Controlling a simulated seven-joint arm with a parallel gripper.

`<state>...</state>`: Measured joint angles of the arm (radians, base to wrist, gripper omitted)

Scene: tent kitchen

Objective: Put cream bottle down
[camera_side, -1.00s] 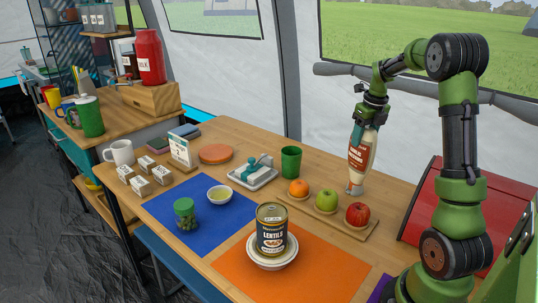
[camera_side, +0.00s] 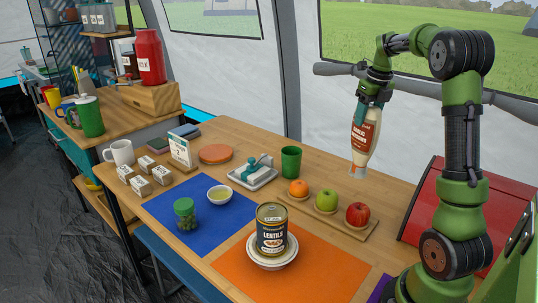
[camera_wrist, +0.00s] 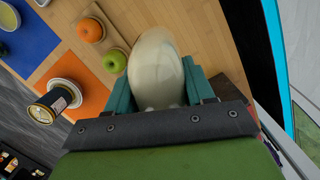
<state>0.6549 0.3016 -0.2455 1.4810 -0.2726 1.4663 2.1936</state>
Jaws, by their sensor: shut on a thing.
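The cream bottle (camera_side: 364,137) is white with a dark red label and a pale grey lower end. It hangs almost upright, slightly tilted, above the wooden table behind the fruit board. My gripper (camera_side: 371,101) is shut on its upper part. In the wrist view the bottle's pale rounded end (camera_wrist: 156,65) sits between the two teal fingers of my gripper (camera_wrist: 160,90). The bottle's lower end appears a little above the table; the exact gap is hard to tell. The far side of the bottle is hidden.
A fruit board (camera_side: 335,221) with an orange, a green apple and a red apple lies in front of the bottle. A red box (camera_side: 455,205) stands to the right. A green cup (camera_side: 291,161) and a lentils can (camera_side: 271,232) on a bowl are to the left. Table behind the fruit looks clear.

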